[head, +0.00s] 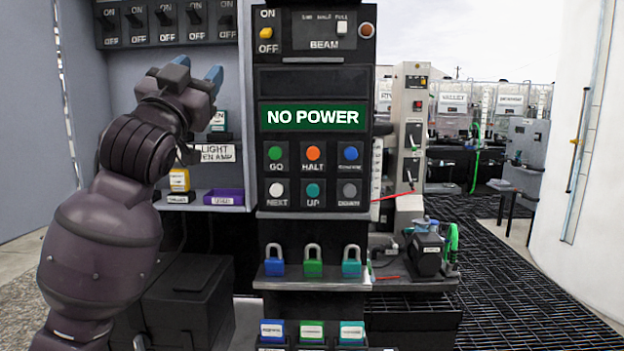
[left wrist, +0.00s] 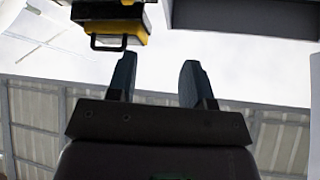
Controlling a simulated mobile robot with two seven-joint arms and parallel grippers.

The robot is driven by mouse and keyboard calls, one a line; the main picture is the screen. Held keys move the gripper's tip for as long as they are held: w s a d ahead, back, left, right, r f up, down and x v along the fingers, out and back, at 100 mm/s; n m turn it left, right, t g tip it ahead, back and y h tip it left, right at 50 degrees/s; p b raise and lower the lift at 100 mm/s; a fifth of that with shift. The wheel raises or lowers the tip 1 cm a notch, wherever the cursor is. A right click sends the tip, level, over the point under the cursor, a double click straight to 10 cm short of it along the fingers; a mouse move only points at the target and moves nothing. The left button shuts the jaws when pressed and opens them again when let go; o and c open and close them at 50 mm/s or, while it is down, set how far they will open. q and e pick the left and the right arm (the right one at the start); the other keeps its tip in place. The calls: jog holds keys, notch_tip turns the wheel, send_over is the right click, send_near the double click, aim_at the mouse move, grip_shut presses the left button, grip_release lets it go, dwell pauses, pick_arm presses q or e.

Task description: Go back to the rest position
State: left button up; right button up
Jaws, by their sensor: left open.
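My left gripper (head: 198,74) is raised at the left of the head view, in front of the shelf unit and below the row of black switches. Its blue-tipped fingers are apart and hold nothing. In the left wrist view the two fingers (left wrist: 157,78) stand apart with empty space between them. My left arm comes up from the lower left and hides part of the shelf. My right gripper is in neither view.
A black control panel (head: 316,87) reading "NO POWER" stands just right of the gripper. Three padlocks (head: 313,262) stand on a ledge below it. A pump-like device (head: 428,250) sits on a bench to the right. A dark grated floor (head: 520,265) lies open beyond.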

pick_arm(q)
notch_tip(320, 180, down, 22)
jog(key=w+a+f+g+y, duration=0.1)
jog(key=w+a+g, duration=0.1)
jog(key=w+g, duration=0.1)
jog(key=s+a+f+n+g+y, duration=0.1)
jog(key=s+a+f, duration=0.15)
jog(key=f, duration=0.85)
jog(key=s+a+f+n+g+y, duration=0.1)
jog(key=s+f+g, duration=0.15)
jog(key=f, duration=0.75)
jog(key=s+a+f+n+g+y, duration=0.1)
jog(key=s+a+f+n+g, duration=0.1)
jog(key=s+f, duration=1.2)
jog(key=s+a+f+n+g+y, duration=0.2)
jog(key=s+f+g, duration=0.3)
jog(key=s+f, duration=1)
jog(key=shift+s+a+f, duration=0.25)
jog(key=shift+a+f, duration=0.05)
jog(key=shift+f, duration=0.15)
